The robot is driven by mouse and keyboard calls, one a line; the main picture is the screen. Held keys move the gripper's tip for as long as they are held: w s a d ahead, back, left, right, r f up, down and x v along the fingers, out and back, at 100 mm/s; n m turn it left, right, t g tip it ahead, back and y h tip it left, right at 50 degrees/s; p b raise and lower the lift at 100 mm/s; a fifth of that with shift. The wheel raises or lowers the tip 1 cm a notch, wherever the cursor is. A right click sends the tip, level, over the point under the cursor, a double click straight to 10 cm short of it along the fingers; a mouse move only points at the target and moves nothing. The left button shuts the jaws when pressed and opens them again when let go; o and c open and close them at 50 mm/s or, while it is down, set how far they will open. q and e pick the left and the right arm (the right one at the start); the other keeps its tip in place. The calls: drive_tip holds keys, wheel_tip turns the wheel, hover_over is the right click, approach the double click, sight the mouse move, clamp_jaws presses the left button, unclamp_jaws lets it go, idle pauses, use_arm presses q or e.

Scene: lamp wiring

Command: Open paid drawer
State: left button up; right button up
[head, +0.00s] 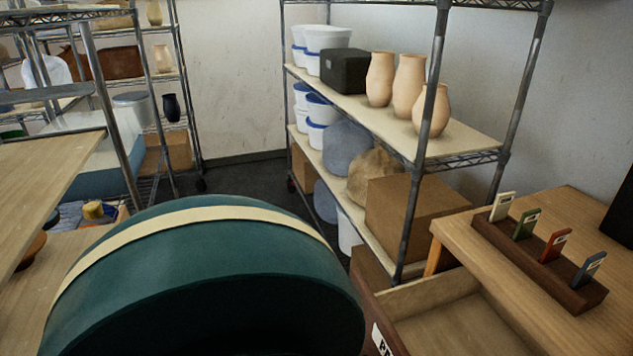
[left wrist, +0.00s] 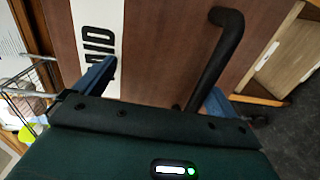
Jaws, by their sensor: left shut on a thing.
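The paid drawer's brown front (left wrist: 160,45) fills much of the left wrist view, with a white label reading PAID (left wrist: 97,35) and a black bar handle (left wrist: 222,50). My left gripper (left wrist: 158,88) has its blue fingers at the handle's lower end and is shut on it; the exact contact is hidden. In the head view the drawer (head: 435,312) stands pulled out from the wooden desk, its pale inside showing and looking empty. Only part of its labelled front shows at the bottom. My left gripper is hidden there, and my right gripper is in neither view.
On the desk (head: 590,215) a dark wooden holder (head: 530,262) bears several coloured tags. A wire shelf unit (head: 475,150) with vases, tubs and boxes stands close behind the drawer. Another wooden table (head: 45,180) is at the left. Dark floor (head: 240,180) shows between the shelf units.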

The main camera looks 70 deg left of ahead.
use_arm(q)
drive_tip(key=shift+s+a, duration=0.2)
drive_tip(key=shift+s, duration=1.65)
drive_tip(key=c, duration=0.3)
drive_tip(key=shift+s+f, duration=0.25)
drive_tip(key=shift+s, duration=0.9)
drive_tip(key=shift+c, duration=0.4)
drive_tip(key=shift+s+f+b, duration=0.25)
drive_tip(key=shift+s+b, duration=0.05)
drive_tip(key=shift+s, duration=0.7)
drive_tip(key=shift+c, duration=1.3)
drive_tip(key=shift+s+a, duration=0.1)
drive_tip(key=shift+s, duration=0.55)
drive_tip(key=c, duration=0.4)
drive_tip(key=shift+o, duration=0.2)
drive_tip(key=shift+s+a+f+b, duration=0.15)
drive_tip(key=shift+s+f, duration=0.1)
drive_tip(key=shift+s, duration=0.6)
drive_tip(key=shift+s+f+b, duration=0.2)
drive_tip(key=shift+s+f, duration=0.05)
drive_tip(key=shift+s, duration=0.65)
drive_tip(key=shift+s+a+f+b, duration=0.15)
drive_tip(key=shift+s+f, duration=0.1)
drive_tip(key=shift+s, duration=0.6)
drive_tip(key=shift+o, duration=0.4)
